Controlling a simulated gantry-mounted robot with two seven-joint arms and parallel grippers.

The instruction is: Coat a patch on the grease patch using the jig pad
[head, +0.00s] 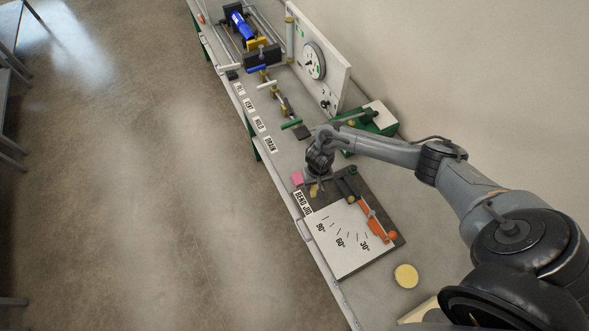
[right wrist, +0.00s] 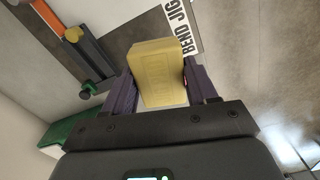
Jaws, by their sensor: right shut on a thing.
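In the head view a small part of the pad (head: 314,190) shows below the gripper. A round pale yellow patch (head: 406,276), which looks like the grease patch, lies flat on the bench right of the jig board, well apart from the pad. My left gripper is not in view.
The white bend jig board (head: 338,240) has angle marks and an orange arm (head: 372,219). A green box (head: 378,121) and valves stand further back, beside an upright gauge panel (head: 325,70). The bench around the round patch is mostly clear.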

